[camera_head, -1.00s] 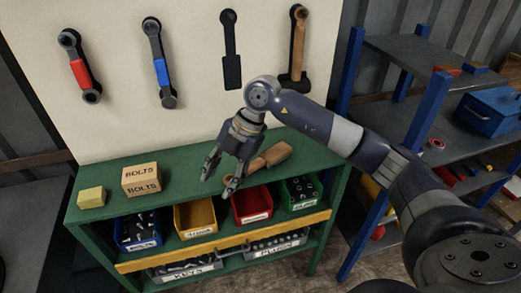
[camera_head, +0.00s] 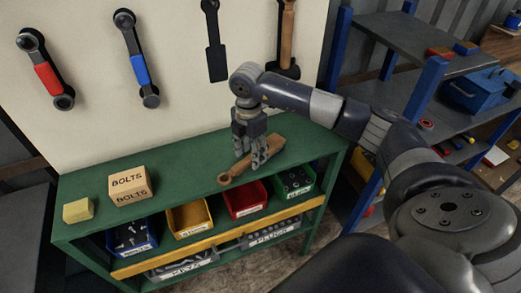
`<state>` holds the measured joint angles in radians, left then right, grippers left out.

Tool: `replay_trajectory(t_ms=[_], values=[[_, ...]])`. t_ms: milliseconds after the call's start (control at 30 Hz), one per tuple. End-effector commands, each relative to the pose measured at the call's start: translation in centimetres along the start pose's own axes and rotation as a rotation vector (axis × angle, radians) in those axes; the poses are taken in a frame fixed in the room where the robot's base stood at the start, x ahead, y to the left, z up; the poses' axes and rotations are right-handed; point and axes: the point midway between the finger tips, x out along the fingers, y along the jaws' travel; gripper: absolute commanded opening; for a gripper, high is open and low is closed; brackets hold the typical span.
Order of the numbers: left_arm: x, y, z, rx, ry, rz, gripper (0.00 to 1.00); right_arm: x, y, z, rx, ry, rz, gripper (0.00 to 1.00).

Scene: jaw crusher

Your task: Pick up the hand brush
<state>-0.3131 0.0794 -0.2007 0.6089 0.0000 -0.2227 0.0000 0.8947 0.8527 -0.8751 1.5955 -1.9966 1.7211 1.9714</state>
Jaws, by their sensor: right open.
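A brown wooden tool, apparently the hand brush (camera_head: 268,151), lies diagonally on the green bench top (camera_head: 186,165). Its wider end points back right and its narrow end, with a hole, points front left. My right gripper (camera_head: 251,163) points down over the middle of the tool, fingers apart and nothing held. The fingers hide part of it, and I cannot tell whether they touch it. My left gripper is not in view.
A box marked BOLTS (camera_head: 130,186) and a yellow block (camera_head: 78,210) stand on the bench's left. Coloured bins sit below, including a red bin (camera_head: 245,199). Tools hang on the wall panel (camera_head: 85,110) behind. A blue-posted shelf (camera_head: 407,105) stands right.

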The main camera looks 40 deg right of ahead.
Motion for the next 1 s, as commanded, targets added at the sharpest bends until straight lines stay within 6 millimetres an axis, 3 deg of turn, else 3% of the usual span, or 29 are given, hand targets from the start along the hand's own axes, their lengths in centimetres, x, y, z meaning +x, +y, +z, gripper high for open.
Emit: replay_trajectory(t_ms=[100,200,467,600,700,1000], values=[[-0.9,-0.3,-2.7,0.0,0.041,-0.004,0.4,1.6,-0.1,0.0,0.002,0.001,-0.003,0.47],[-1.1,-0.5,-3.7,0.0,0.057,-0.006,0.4,2.4,0.0,-0.1,0.0,0.001,-0.001,0.47],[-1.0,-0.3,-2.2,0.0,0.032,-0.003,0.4,2.8,0.0,0.0,-0.001,0.0,0.001,0.47],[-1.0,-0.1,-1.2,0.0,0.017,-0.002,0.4,2.8,0.0,0.0,-0.001,0.0,0.001,0.15],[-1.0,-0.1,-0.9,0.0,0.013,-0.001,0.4,2.7,0.1,0.0,0.0,0.0,0.002,0.09],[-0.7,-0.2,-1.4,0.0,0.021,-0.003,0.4,2.4,0.1,0.0,0.0,0.001,0.004,0.09]])
